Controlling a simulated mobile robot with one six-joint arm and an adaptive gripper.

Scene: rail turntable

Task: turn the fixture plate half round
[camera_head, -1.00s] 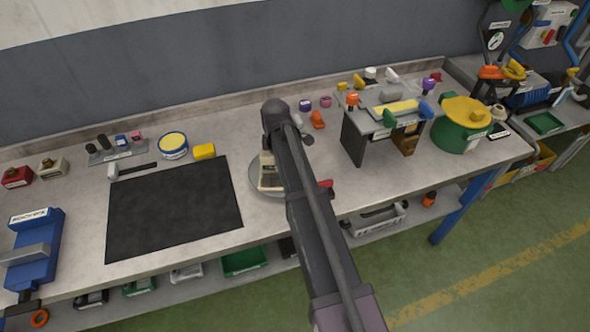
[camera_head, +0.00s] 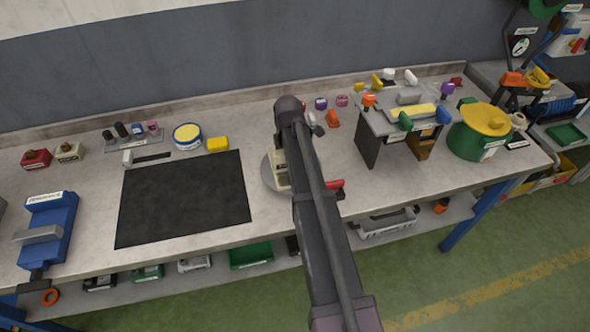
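The fixture plate (camera_head: 268,176) is a round grey disc on the bench, mostly hidden behind my arm. A cream block (camera_head: 281,172) stands on it at its visible left part. A red piece (camera_head: 335,187) shows just right of my arm at about the plate's height; I cannot tell if it is joined to the plate. My arm reaches up from the bottom of the picture across the plate. My gripper is hidden by the arm, so its fingers and any contact with the plate do not show.
A black mat (camera_head: 184,198) lies left of the plate. A blue vise (camera_head: 48,232) stands at the far left. A small raised stand (camera_head: 368,146) with tools and a green pot with a yellow lid (camera_head: 479,132) are on the right. A yellow block (camera_head: 217,144) lies behind the mat.

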